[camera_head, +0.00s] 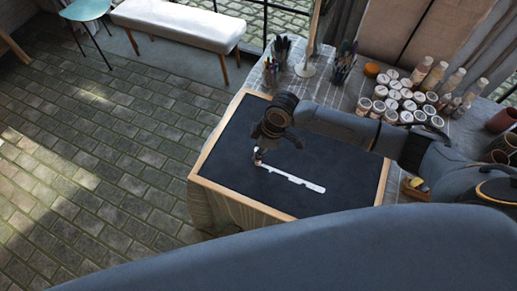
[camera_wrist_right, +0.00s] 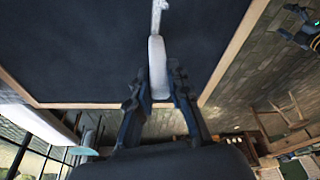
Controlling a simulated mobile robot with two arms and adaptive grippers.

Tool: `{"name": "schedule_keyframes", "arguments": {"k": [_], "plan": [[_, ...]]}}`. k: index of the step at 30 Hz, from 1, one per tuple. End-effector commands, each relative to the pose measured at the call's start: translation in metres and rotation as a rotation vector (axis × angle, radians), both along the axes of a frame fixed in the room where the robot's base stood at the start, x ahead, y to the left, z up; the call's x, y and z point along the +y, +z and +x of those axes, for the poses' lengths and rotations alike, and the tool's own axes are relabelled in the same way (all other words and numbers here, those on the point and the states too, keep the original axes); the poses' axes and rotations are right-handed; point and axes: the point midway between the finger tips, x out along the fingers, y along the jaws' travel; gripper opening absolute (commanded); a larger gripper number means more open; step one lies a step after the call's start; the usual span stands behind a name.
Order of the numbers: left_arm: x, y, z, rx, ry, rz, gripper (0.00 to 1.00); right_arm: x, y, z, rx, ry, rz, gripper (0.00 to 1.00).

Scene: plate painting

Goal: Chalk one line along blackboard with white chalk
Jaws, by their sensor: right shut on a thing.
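The blackboard (camera_head: 235,180), black with a pale wooden frame, lies flat on a cloth-covered table. My right gripper (camera_head: 260,156) points down over its left part. In the right wrist view, the right gripper (camera_wrist_right: 158,92) is shut on a white chalk stick (camera_wrist_right: 157,66). A white line (camera_head: 305,183) runs on the board from just below the gripper toward the lower right. It is uneven, narrower in places and wider at its right end. In the wrist view the line (camera_wrist_right: 158,14) meets the chalk's far end; whether they touch is hard to tell.
Several white paint jars (camera_head: 405,98) and bottles stand on the table at the right rear. Cups of brushes (camera_head: 343,62) stand behind the board. A white bench (camera_head: 180,22) is at the back. The board around the line is clear.

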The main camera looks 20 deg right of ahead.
Motion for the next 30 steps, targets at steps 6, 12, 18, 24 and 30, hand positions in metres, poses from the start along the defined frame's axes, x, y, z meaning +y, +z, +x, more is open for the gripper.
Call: {"name": "schedule_keyframes", "arguments": {"k": [6, 12, 18, 24, 30], "plan": [[0.000, 0.013, 0.000, -0.001, 0.000, 0.000, 0.81, -0.001, 0.020, 0.000, -0.001, -0.001, -0.001, 0.00], [0.000, 0.022, 0.000, 0.000, 0.000, 0.000, 0.81, 0.000, 0.027, 0.000, 0.001, -0.005, -0.001, 0.00], [0.000, 0.031, 0.000, 0.000, 0.000, 0.000, 0.81, 0.000, 0.036, 0.000, 0.000, -0.007, -0.001, 0.00], [0.000, 0.040, 0.000, 0.000, 0.000, 0.000, 0.81, 0.000, 0.044, 0.000, 0.001, -0.009, -0.001, 0.00], [0.000, 0.049, 0.000, 0.000, 0.000, 0.000, 0.81, 0.000, 0.053, 0.000, 0.001, -0.012, -0.001, 0.00]]}}
